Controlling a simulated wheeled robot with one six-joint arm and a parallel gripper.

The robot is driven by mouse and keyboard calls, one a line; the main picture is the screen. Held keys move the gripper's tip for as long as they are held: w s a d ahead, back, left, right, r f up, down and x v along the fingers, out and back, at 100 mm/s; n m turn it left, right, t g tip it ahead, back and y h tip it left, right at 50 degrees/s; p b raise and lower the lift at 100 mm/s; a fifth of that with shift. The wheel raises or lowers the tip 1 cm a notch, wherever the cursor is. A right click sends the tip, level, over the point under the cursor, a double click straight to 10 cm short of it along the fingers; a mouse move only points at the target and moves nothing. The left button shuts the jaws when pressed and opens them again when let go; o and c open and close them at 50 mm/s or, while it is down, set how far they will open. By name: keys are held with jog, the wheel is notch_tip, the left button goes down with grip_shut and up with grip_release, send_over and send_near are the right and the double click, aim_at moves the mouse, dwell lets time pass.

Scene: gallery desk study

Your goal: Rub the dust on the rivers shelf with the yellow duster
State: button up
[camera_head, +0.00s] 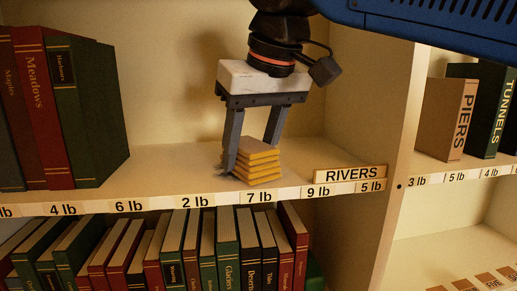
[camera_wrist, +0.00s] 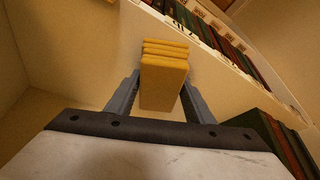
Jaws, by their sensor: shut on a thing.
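The yellow duster (camera_head: 257,163) is a folded, layered pad at the front of the rivers shelf (camera_head: 150,180). My gripper (camera_head: 253,167) points down and is shut on the duster, one finger on each side. In the wrist view the duster (camera_wrist: 163,75) sits between the two fingers. The duster is at or just above the shelf board; I cannot tell if it touches. A grey patch that looks like dust (camera_head: 224,158) shows beside the left finger, partly hidden by it. The RIVERS label (camera_head: 350,174) stands at the shelf's right front.
Upright books, Meadows (camera_head: 40,105) among them, stand at the left of this shelf. A divider (camera_head: 395,120) closes its right side, with Piers (camera_head: 447,118) and Tunnels beyond. Weight labels line the front edge. A row of books (camera_head: 190,250) fills the shelf below.

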aim_at(211, 172)
jog(key=shift+s+a+f, duration=0.1)
jog(key=shift+s+a, duration=0.15)
jog(key=shift+a, duration=0.7)
jog(key=shift+s+a+f, duration=0.1)
jog(key=shift+s+a, duration=0.1)
jog(key=shift+a, duration=0.8)
jog(key=shift+s+a+f, duration=0.1)
jog(key=shift+s+a, duration=0.15)
jog(key=shift+a, duration=0.7)
jog(key=shift+w+a, duration=0.25)
jog(key=shift+w, duration=0.8)
jog(key=shift+w+d+r, duration=0.15)
jog(key=shift+w+d, duration=0.1)
jog(key=shift+d, duration=0.65)
jog(key=shift+w+d+r, duration=0.1)
jog(key=shift+w+d, duration=0.15)
jog(key=shift+d, duration=0.65)
jog(key=shift+w+d+f, duration=0.1)
jog(key=shift+w+d, duration=0.2)
jog(key=shift+d, duration=0.9)
jog(key=shift+w+d+r, duration=0.1)
jog(key=shift+w+d, duration=0.15)
jog(key=shift+d, duration=0.95)
jog(key=shift+w+d+f, duration=0.1)
jog(key=shift+w+d, duration=0.2)
jog(key=shift+d, duration=0.9)
jog(key=shift+f, duration=0.1)
jog(key=shift+a, duration=0.1)
